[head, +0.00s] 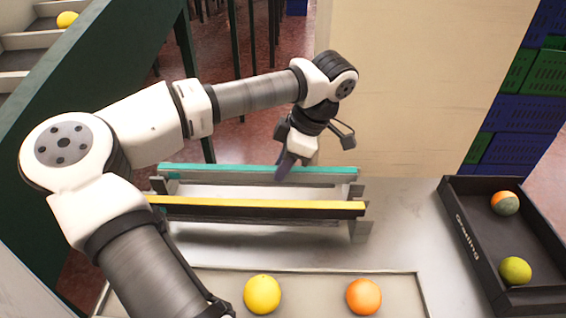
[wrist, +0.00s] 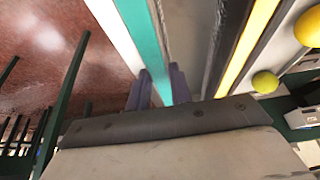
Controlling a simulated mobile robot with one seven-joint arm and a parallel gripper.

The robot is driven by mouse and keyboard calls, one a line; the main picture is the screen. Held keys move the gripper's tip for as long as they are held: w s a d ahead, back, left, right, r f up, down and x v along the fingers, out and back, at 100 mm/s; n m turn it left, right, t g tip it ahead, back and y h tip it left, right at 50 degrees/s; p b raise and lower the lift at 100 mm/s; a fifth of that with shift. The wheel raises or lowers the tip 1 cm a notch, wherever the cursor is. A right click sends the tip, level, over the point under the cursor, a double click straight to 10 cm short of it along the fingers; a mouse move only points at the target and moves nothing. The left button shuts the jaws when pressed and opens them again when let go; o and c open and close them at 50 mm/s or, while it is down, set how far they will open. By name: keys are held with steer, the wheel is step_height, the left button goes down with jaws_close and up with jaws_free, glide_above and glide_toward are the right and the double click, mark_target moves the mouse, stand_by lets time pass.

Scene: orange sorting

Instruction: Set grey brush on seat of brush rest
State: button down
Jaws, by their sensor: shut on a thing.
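The grey brush (head: 220,168) appears as a long bar with a teal top strip and a pale grey side, lying across the head view behind a yellow-topped black bar. My gripper (head: 285,169) points down at the teal bar, right of its middle, and is shut on it. In the wrist view the purple fingers of my gripper (wrist: 160,88) straddle the teal strip of the brush (wrist: 145,35). The brush rest (head: 362,231) shows as grey end brackets beside the bars. I cannot tell whether the brush touches its seat.
The yellow-topped bar (head: 255,207) runs parallel in front. A shallow tray (head: 413,290) with a yellow ball (head: 262,294) and an orange (head: 364,296) lies nearer. A black crate (head: 470,240) with two fruits stands right. Bare metal table lies between.

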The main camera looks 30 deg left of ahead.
steer(key=c, duration=1.2)
jaws_free()
steer(key=shift+o, duration=0.2)
steer(key=shift+r, duration=0.15)
steer(key=p+v, duration=0.8)
steer(key=v, duration=0.5)
steer(key=shift+d+r, duration=0.2)
steer(key=shift+r, duration=0.1)
